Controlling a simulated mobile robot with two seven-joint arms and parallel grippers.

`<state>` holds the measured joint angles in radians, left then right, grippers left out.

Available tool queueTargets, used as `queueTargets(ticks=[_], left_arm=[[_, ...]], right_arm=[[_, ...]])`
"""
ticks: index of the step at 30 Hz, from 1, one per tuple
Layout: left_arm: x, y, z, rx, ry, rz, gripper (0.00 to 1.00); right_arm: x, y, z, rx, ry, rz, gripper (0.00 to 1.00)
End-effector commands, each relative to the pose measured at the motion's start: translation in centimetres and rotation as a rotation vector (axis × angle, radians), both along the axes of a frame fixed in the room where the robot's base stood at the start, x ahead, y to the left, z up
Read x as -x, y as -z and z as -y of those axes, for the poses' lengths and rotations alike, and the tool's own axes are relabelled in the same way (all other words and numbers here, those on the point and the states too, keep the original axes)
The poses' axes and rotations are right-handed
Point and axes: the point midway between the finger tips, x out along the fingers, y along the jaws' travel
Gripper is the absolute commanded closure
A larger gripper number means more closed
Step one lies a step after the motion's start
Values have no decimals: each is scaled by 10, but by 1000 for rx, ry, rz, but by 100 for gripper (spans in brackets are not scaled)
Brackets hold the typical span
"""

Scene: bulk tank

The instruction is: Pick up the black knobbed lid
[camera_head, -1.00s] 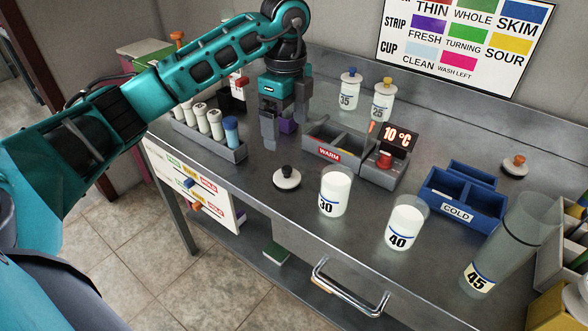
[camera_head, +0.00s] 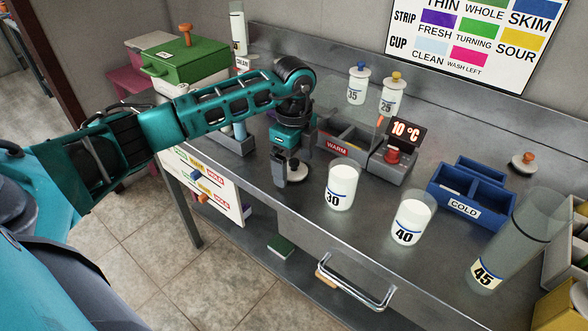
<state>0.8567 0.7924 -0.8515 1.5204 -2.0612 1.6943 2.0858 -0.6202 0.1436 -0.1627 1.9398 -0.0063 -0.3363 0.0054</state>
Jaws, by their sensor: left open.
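The black knobbed lid (camera_head: 299,174) is a small pale disc with a dark knob. It lies on the steel counter, left of the cylinder marked 30. My left gripper (camera_head: 288,171) is open and points down right over the lid, with a finger in front of its left side. The knob is mostly hidden by the gripper, and I cannot tell whether the fingers touch it. My right gripper is not in view.
Cylinders marked 30 (camera_head: 341,187) and 40 (camera_head: 409,220) stand to the right of the lid. The WARM tray (camera_head: 337,150) is behind it. A blue COLD tray (camera_head: 463,209) and an orange-knobbed lid (camera_head: 523,164) are further right. The counter's front edge is near.

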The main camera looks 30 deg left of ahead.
Motion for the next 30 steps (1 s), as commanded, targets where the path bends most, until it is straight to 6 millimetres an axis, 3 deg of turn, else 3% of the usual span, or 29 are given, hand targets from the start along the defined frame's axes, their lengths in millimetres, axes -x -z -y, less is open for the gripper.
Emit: queueTargets(ticks=[3, 22, 30], left_arm=[[0, 0, 0, 0, 1, 0, 4], [0, 0, 0, 0, 1, -1, 64], [0, -2, 0, 0, 1, 0, 64]], right_arm=[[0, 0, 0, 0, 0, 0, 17], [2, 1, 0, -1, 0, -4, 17], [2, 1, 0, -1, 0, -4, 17]])
